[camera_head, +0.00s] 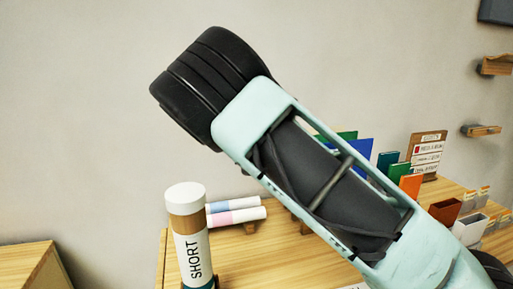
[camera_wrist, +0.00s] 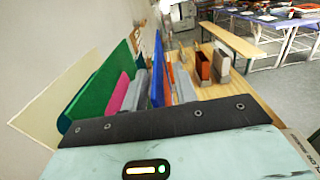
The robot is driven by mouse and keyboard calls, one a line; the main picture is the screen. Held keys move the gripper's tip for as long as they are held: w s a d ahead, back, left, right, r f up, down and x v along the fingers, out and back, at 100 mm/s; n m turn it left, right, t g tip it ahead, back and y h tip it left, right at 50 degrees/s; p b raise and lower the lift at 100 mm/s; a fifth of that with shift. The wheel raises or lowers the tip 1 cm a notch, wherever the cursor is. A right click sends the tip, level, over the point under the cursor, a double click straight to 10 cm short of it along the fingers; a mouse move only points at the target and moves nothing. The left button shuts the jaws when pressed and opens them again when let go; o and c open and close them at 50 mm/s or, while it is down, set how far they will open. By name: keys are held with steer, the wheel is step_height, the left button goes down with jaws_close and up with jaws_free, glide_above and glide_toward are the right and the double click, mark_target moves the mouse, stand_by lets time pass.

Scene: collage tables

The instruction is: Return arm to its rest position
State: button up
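My mint-and-black arm (camera_head: 262,103) crosses the head view from the lower right to the upper left, raised in front of the table. A thick black joint (camera_head: 205,82) is at its upper end. No fingers show in the head view. In the wrist view, the mint housing of my gripper (camera_wrist: 165,125), with a black bolted edge and a small lit indicator, fills the bottom. Its fingertips are hidden, so I cannot see whether it is open or shut, and no held object shows.
A capped tube marked SHORT (camera_head: 195,250) stands upright at the table's left. Pastel rolls (camera_head: 236,214) lie behind it. Coloured panels, including a green one (camera_wrist: 103,88) and a blue one (camera_wrist: 158,70), stand beyond my gripper. A wooden bench (camera_wrist: 235,42) is farther back.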

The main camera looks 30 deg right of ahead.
step_height(320, 180, up, 9)
steer(key=p, duration=0.9)
steer(key=shift+r, duration=0.15)
